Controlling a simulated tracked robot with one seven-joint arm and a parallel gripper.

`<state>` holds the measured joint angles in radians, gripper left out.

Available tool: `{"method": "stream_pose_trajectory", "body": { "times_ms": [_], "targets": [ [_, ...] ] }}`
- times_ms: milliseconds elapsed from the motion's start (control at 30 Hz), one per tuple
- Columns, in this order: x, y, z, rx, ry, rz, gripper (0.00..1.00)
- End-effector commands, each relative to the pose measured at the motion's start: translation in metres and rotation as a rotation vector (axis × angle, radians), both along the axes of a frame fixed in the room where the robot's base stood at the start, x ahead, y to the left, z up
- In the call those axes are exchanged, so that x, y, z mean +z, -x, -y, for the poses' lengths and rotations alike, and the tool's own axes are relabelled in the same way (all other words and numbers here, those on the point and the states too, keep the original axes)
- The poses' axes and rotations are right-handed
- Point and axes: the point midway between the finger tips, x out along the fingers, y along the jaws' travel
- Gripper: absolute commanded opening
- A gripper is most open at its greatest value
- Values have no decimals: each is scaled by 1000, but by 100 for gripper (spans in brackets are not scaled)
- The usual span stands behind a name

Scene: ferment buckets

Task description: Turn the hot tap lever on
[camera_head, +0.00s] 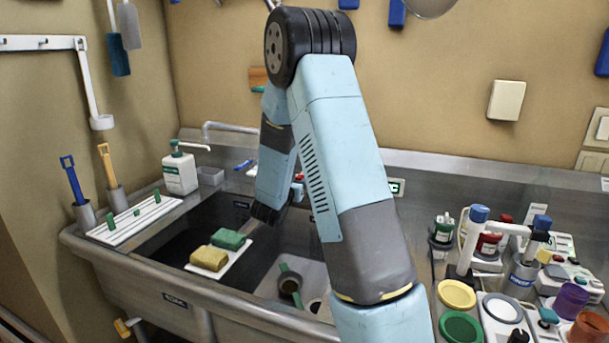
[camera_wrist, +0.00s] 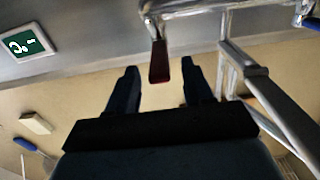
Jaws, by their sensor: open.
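In the wrist view, a dark red lever (camera_wrist: 159,60), which looks like the hot tap lever, extends from the chrome tap pipework (camera_wrist: 185,8). My gripper (camera_wrist: 159,69) is open, with one dark finger on each side of the lever's end. A gap shows on both sides, and contact cannot be seen. How deep the lever lies between the fingers is hard to judge. In the head view, a small red part (camera_head: 299,176) shows beside my forearm, near the tap spout (camera_head: 232,127). My fingertips are hidden there.
Chrome pipes (camera_wrist: 255,72) run close to the right finger in the wrist view, with a blue part (camera_wrist: 310,22) beyond. A green sign (camera_wrist: 27,43) is on the steel backsplash. The sink (camera_head: 180,302) holds yellow and green sponges (camera_head: 209,258). A soap bottle (camera_head: 180,173) stands left.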

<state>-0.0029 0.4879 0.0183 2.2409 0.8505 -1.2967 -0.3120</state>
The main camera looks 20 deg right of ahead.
Motion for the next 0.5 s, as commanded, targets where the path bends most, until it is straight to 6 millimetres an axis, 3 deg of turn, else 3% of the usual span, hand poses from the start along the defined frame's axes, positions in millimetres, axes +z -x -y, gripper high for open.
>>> {"method": "stream_pose_trajectory", "body": {
  "times_ms": [200, 500],
  "targets": [
    [0, -24, 24, -2, 0, 0, 51],
    [0, -37, 37, 1, 0, 0, 51]
  ]
}}
